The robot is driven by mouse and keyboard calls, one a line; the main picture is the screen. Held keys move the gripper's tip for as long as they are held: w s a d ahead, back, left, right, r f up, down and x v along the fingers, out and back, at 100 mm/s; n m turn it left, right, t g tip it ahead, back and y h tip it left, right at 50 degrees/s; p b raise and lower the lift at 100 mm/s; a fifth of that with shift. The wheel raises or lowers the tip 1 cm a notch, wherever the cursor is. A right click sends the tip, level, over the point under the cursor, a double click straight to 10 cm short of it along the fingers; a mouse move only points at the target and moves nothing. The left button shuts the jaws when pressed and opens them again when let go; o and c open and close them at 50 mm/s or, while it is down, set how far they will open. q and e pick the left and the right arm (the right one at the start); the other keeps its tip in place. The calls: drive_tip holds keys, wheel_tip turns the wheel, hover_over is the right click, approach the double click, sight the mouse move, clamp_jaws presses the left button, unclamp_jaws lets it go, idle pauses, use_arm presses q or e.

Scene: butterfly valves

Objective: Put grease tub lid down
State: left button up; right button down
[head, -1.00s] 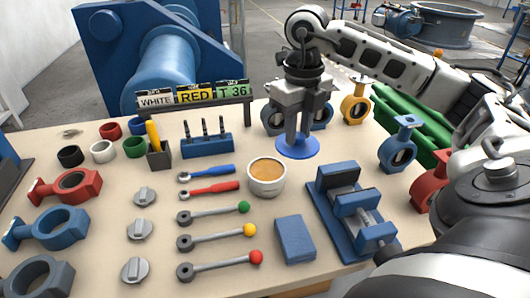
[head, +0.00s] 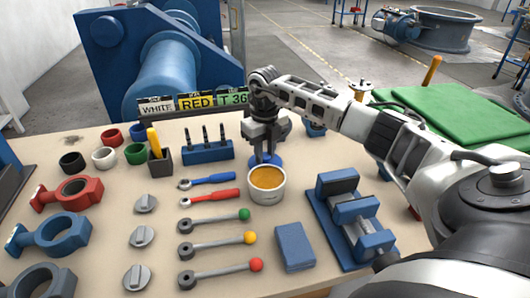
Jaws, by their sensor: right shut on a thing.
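The grease tub (head: 266,186) is a white round tub with orange-brown grease in it, open at the top, standing mid-table. My right gripper (head: 264,155) is just behind the tub and points down. It is shut on the blue round grease tub lid (head: 278,161). The lid is partly hidden by the fingers and by the tub's rim. I cannot tell whether the lid touches the table. My left gripper is not in view.
A blue vise (head: 347,222) and a blue block (head: 294,246) stand on the table (head: 120,190) to the right. Blue and red ratchets (head: 210,196) and ball-ended levers (head: 215,247) lie left of the tub. A blue tool rack (head: 207,151) stands behind left.

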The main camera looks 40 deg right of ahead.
sight(265, 156)
drive_tip(key=shift+f, duration=0.25)
drive_tip(key=shift+f, duration=0.1)
drive_tip(key=c, duration=1.2)
unclamp_jaws()
drive_tip(key=shift+o, duration=0.2)
wheel_tip(265, 156, up, 12)
